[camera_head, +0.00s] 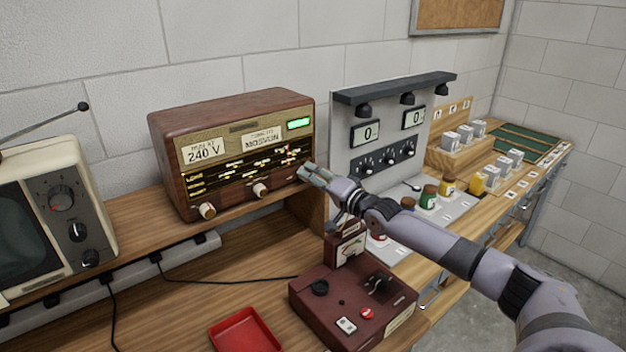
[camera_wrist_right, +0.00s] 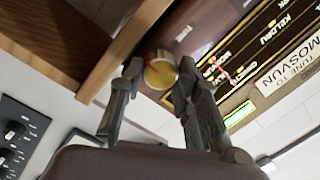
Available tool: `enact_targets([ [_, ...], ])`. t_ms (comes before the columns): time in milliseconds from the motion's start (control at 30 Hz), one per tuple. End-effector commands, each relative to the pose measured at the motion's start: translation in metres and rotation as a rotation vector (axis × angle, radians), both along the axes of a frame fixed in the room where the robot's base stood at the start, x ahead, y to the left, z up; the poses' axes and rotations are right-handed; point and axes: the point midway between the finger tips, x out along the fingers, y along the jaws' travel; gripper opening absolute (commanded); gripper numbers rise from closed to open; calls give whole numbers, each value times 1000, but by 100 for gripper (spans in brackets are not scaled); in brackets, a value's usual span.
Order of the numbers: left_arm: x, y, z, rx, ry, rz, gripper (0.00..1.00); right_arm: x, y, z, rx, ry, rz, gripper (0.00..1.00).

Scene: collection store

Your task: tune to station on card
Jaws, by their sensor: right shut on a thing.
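The brown wooden radio (camera_head: 170,150) stands on the shelf with its lit green lamp (camera_head: 298,124). Two of its pale knobs show, the left knob (camera_head: 207,210) and the middle knob (camera_head: 260,190). My right gripper (camera_head: 308,172) is at the right end of the radio front. In the right wrist view, its fingers (camera_wrist_right: 160,85) are shut on a round gold-faced knob (camera_wrist_right: 160,72), which the gripper hides in the head view. A card (camera_wrist_right: 295,65) on the radio reads "TUNE TO MOSVUN". A red pointer (camera_wrist_right: 222,72) shows on the dial near station names. My left gripper is out of view.
A small television (camera_head: 60,215) stands to the left. Below my right arm are a dark red instrument box (camera_head: 330,295) and a red tray (camera_head: 245,332). A grey meter panel (camera_head: 385,145) and several small jars stand to the right.

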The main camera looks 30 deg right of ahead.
Motion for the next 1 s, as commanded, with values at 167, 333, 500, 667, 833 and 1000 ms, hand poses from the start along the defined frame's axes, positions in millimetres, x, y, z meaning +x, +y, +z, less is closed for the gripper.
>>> enact_targets([
  [167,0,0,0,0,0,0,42,0,1,-3,0,6,1,2],
  [333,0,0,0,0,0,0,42,0,1,-3,-1,6,1,31],
  [500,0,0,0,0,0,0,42,0,1,-2,-1,4,1,42],
  [667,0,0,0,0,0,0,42,0,0,-1,-1,3,1,50],
  [833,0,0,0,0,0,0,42,0,0,-1,-1,1,0,50],
  [1000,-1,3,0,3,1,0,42,-3,0,-1,0,1,0,50],
])
